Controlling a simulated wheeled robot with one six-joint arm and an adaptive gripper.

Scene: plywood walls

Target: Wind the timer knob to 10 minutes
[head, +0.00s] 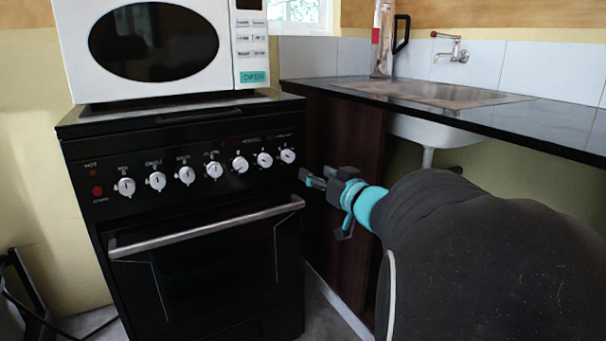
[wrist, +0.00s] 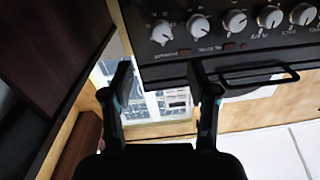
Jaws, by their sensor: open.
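A black stove (head: 200,262) has a row of several white knobs on its front panel. The rightmost knob (head: 287,156) stands nearest my gripper (head: 309,178). The knob labels are too small to read surely, so I cannot tell which knob is the timer or its setting. My gripper is open and empty, just right of and slightly below the rightmost knob, apart from the panel. In the wrist view, which looks upside down, the fingers (wrist: 160,72) are spread, with the leftmost knob (wrist: 161,32) beyond the gap between them.
A white microwave (head: 160,45) stands on the stove. The oven handle (head: 205,228) crosses the front below the knobs. A dark counter (head: 430,96) with a sink and tap (head: 452,50) is to the right, over a dark wooden side panel (head: 343,130).

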